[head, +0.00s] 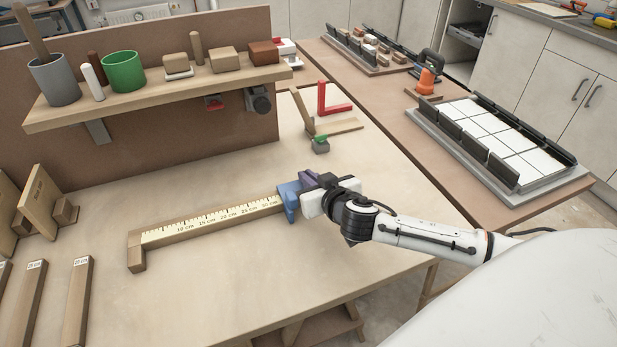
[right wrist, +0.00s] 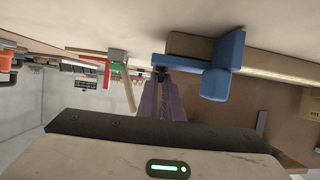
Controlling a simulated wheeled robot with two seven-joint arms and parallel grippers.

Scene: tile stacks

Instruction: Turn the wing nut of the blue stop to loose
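The blue stop (head: 288,203) sits at the right end of a wooden rail with a centimetre scale (head: 210,220) on the workbench. In the right wrist view the blue stop (right wrist: 228,62) is large, with a blue arm reaching left to a small dark wing nut (right wrist: 160,74). My right gripper (head: 310,184) is beside the stop, on its right. Its purple fingers (right wrist: 162,92) lie close together with their tips at the wing nut and look shut on it. The fingertips partly hide the nut, and its turned position cannot be told. My left gripper is not in view.
A shelf (head: 160,95) with cups and blocks stands behind the rail. A red square (head: 332,98) and a small green-topped piece (head: 320,144) lie behind my gripper. Wooden bars (head: 78,300) lie at the front left. The bench in front of the rail is clear.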

